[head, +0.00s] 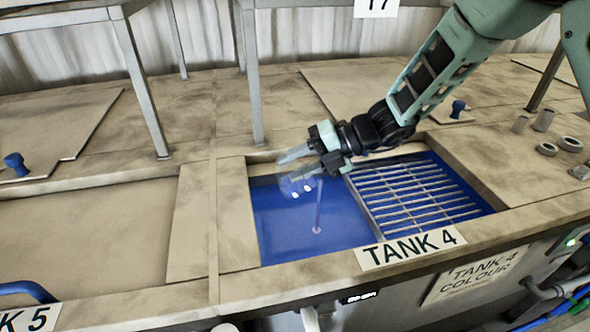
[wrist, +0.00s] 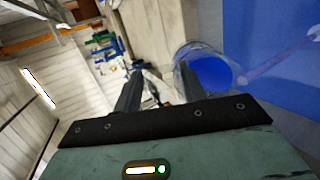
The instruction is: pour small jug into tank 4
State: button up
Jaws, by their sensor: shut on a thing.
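Tank 4 (head: 278,222) is open on its left side, with blue liquid in it. My gripper (head: 289,168) is over the tank's back left part and is shut on the small jug (head: 298,187), a clear see-through vessel. In the wrist view the jug (wrist: 207,70) is tilted between the fingers, its round mouth facing the blue liquid (wrist: 270,60). A thin pinkish stream (head: 319,205) runs from the jug's mouth down to a pale spot on the liquid. How much is left in the jug I cannot tell.
A metal grating (head: 415,190) covers the tank's right side. The "TANK 4" sign (head: 412,248) is on the front edge. Metal frame legs (head: 250,80) stand behind. Several small grey fittings (head: 545,120) sit at right. Tank 5 (head: 90,235) has a flat cover.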

jog(key=shift+w+d+f+y+b, duration=0.2)
jog(key=shift+y+b, duration=0.3)
jog(key=shift+b, duration=0.5)
jog(key=shift+s+d+f+y+b, duration=0.1)
jog(key=shift+d+y+b, duration=0.3)
jog(key=shift+b, duration=0.6)
jog(key=shift+w+d+f+y+b, duration=0.15)
jog(key=shift+d+y+b, duration=0.35)
jog(key=shift+y, duration=0.6)
jog(key=shift+w+d+m+g+y, duration=0.1)
jog(key=shift+d+m+g+y, duration=0.25)
jog(key=shift+y, duration=0.25)
jog(key=shift+w+d+r+m+y, duration=0.1)
jog(key=shift+w+d+m+y, duration=0.1)
jog(key=shift+d+y, duration=0.8)
jog(key=shift+w+d+r+m+y, duration=0.15)
jog(key=shift+d+y, duration=0.3)
jog(key=shift+y, duration=0.95)
jog(key=shift+s, duration=0.1)
